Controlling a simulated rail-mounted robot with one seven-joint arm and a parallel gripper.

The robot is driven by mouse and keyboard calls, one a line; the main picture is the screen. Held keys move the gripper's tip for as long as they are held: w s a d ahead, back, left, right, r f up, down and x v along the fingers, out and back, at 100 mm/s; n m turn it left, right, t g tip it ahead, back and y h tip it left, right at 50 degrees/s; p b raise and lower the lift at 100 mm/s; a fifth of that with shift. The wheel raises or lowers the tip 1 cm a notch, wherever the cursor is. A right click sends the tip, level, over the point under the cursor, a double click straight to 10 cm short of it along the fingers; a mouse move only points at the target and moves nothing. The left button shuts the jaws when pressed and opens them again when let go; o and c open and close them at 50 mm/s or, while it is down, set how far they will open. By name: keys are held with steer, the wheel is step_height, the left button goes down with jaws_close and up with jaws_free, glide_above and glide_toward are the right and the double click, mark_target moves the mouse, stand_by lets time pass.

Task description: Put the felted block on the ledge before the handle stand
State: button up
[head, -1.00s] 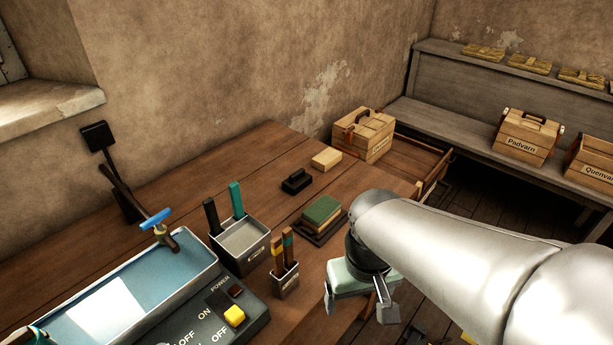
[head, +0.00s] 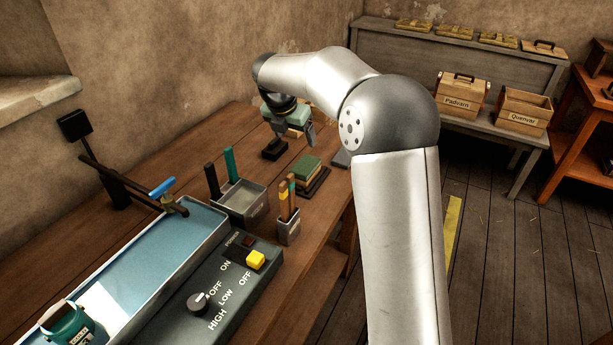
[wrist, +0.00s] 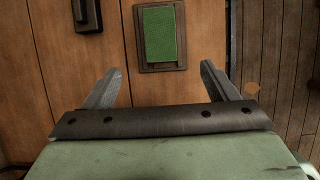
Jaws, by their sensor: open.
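A block with a green felt-like top (head: 307,167) lies on a dark flat base (head: 318,184) on the wooden table. It also shows at the top of the wrist view (wrist: 159,33), beyond the fingertips. My gripper (head: 293,138) is open and empty above the table, behind the green block in the head view; its spread fingers show in the wrist view (wrist: 161,68). A small grey holder (head: 288,232) with upright striped handles stands in front of the block. I cannot tell which surface is the ledge.
A grey bin (head: 239,205) holds black and teal handles. A black block with a grip (head: 275,149) sits left of the green block. A blue-lined trough (head: 160,255) and control panel (head: 220,290) fill the near table. Labelled boxes (head: 460,95) stand on the back bench.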

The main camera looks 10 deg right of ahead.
glide_toward(304, 166)
steer(key=x, duration=0.5)
steer(key=shift+w+d+p, duration=0.15)
steer(key=shift+w+p, duration=0.1)
steer(key=shift+p, duration=0.15)
steer(key=shift+p+x, duration=0.45)
steer(key=shift+x, duration=2.2)
steer(key=shift+s+f, duration=0.2)
steer(key=c, duration=1.2)
steer(key=shift+r, duration=0.1)
